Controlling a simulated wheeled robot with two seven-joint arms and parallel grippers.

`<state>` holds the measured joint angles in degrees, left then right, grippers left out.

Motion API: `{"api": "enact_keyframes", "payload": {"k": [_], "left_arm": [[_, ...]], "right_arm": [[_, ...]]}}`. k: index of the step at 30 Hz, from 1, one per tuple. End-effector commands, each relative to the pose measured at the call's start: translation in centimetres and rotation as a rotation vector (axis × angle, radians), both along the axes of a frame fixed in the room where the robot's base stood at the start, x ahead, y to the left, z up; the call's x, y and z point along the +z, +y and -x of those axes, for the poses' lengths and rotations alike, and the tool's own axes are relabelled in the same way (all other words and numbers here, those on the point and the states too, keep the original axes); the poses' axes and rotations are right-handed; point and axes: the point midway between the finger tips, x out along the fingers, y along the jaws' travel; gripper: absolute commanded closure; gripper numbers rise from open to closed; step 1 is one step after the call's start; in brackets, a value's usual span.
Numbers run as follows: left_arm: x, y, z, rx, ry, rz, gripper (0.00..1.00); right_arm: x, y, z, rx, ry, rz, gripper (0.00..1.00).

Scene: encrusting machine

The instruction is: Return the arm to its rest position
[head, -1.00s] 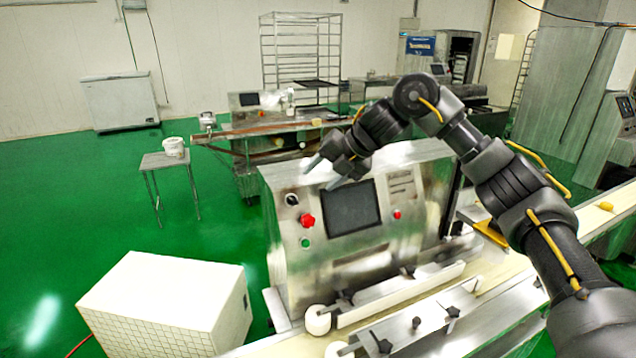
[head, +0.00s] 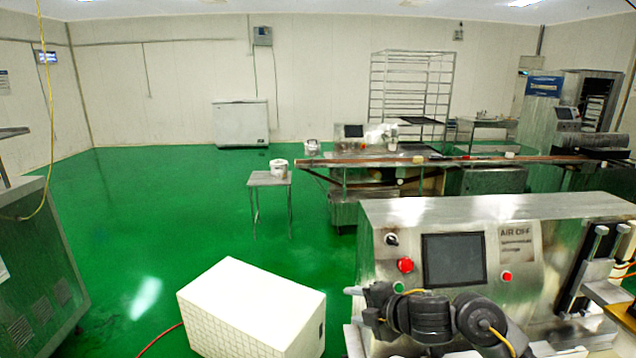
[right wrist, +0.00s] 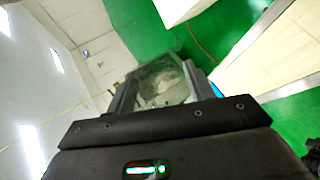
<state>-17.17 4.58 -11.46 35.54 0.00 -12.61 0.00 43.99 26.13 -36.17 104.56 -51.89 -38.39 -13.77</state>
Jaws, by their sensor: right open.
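My right arm, black with a yellow cable, comes in at the lower right of the head view. It is folded low in front of the steel encrusting machine (head: 560,262). My right gripper (head: 352,290) points left at the machine's lower left, below the red button (head: 405,265) and the dark screen (head: 453,260). In the right wrist view the right gripper (right wrist: 160,88) has its two fingers apart with nothing held between them. I cannot tell whether the arm touches the machine. My left gripper is not in view.
A white box (head: 250,305) stands on the floor left of the machine. A small table (head: 268,180) with a white bucket (head: 279,168) is farther back. A grey cabinet (head: 35,270) is at the far left. Green floor between them is clear.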

Motion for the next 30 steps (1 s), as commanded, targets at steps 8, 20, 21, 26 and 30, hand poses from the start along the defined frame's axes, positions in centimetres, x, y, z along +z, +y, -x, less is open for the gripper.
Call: {"api": "enact_keyframes", "payload": {"k": [8, 20, 21, 26, 30], "left_arm": [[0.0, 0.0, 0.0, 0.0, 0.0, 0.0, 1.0], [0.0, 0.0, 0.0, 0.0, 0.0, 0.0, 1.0], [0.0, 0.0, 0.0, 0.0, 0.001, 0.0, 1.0], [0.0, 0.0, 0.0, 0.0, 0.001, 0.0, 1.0], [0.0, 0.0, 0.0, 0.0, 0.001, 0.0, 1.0]], "right_arm": [[-9.1, -1.7, 9.3, -0.483, 0.289, -0.362, 0.47], [-18.5, -11.0, 26.7, -1.243, 0.755, -0.595, 0.47], [-19.0, -11.6, 28.1, -1.292, 0.785, -0.602, 0.47], [-20.1, -13.5, 33.2, -1.467, 0.887, -0.617, 0.47], [-20.7, -14.9, 37.4, -1.605, 0.963, -0.622, 0.47]]}}
